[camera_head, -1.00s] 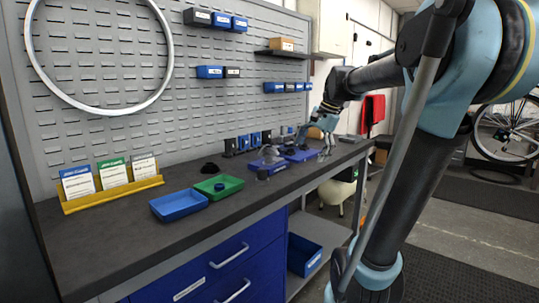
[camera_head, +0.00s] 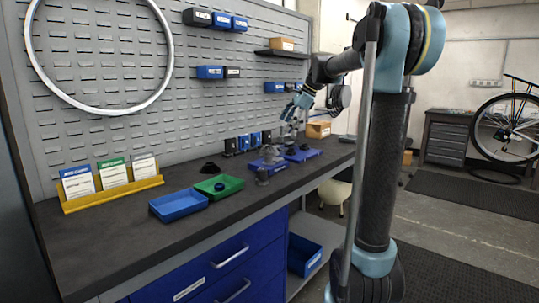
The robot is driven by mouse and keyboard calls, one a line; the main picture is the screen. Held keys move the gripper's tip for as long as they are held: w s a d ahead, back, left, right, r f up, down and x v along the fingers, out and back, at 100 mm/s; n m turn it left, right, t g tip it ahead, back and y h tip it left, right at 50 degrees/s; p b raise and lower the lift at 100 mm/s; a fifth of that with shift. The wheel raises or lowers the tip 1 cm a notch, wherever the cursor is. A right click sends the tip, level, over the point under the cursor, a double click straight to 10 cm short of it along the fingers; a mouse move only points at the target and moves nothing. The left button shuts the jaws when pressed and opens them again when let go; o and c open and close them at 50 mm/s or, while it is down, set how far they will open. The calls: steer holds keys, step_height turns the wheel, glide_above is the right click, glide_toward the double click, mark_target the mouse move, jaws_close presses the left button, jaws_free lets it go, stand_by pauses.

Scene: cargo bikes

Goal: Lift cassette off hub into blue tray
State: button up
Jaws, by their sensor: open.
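The blue tray (camera_head: 178,205) lies near the front edge of the dark workbench, left of the green tray, and looks empty. Farther right on the bench are two blue bases with small grey parts on them. A grey part (camera_head: 270,154) stands on the nearer base; it may be the cassette on its hub, but it is too small to tell. My gripper (camera_head: 289,130) is open, points down and hangs above the bases, close to the right-hand one (camera_head: 304,155). It appears apart from the parts; exact clearance cannot be told.
A green tray (camera_head: 219,187) holds a small dark part. A small grey cylinder (camera_head: 262,176) stands in front of the bases. A yellow card rack (camera_head: 113,193) is at the left. Dark and blue boxes (camera_head: 244,144) line the pegboard.

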mark_target(272, 147)
steer(key=x, duration=1.3)
steer(key=shift+s+a+r, duration=0.1)
steer(key=shift+a, duration=0.05)
steer(key=shift+c, duration=0.6)
steer(key=c, duration=1.2)
